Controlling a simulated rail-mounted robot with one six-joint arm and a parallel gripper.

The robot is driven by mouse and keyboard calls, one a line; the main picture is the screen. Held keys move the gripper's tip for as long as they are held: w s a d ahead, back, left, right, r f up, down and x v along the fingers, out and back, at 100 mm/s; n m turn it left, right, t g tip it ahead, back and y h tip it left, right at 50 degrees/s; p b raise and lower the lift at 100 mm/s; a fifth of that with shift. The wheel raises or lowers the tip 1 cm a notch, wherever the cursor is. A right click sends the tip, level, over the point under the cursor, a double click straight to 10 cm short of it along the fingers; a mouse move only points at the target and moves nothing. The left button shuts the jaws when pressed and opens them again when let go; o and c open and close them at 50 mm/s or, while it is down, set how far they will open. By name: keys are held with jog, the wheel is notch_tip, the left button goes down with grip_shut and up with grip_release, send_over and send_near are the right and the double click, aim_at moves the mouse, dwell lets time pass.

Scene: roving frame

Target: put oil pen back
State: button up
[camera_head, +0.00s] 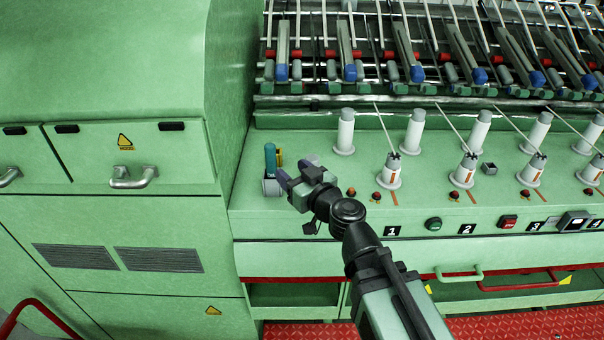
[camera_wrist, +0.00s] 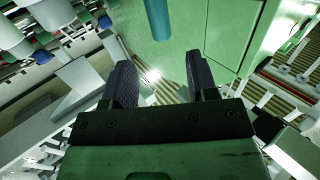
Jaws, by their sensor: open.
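The oil pen (camera_head: 270,157), a teal upright cylinder, stands at the left end of the green machine ledge. Its lower end is at a small grey holder (camera_head: 271,187); whether it is fully seated cannot be told. My gripper (camera_head: 294,170) is just right of the pen, with its two dark fingers apart and nothing seen between them. In the wrist view the pen (camera_wrist: 159,20) shows at the top, beyond the open fingers and apart from them. The gripper hides part of the ledge beside the holder.
White spindles (camera_head: 391,172) and several knobs line the ledge to the right. A green cabinet (camera_head: 130,155) with handles rises on the left. Slanted rods and blue-tipped arms run along the back.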

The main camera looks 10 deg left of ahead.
jog(key=s+d+f+m+g+h, duration=0.3)
jog(key=d+f+g+h, duration=0.1)
jog(key=d, duration=0.6)
jog(key=s+d+f+m+g+h, duration=0.3)
jog(key=d+f, duration=0.4)
jog(key=d, duration=0.3)
jog(key=s+d+f+m+g+h, duration=0.3)
jog(key=d+f+g+h, duration=0.2)
jog(key=d, duration=0.4)
jog(key=shift+d+f+h, duration=0.4)
jog(key=shift+f+h, duration=0.2)
jog(key=shift+w, duration=0.1)
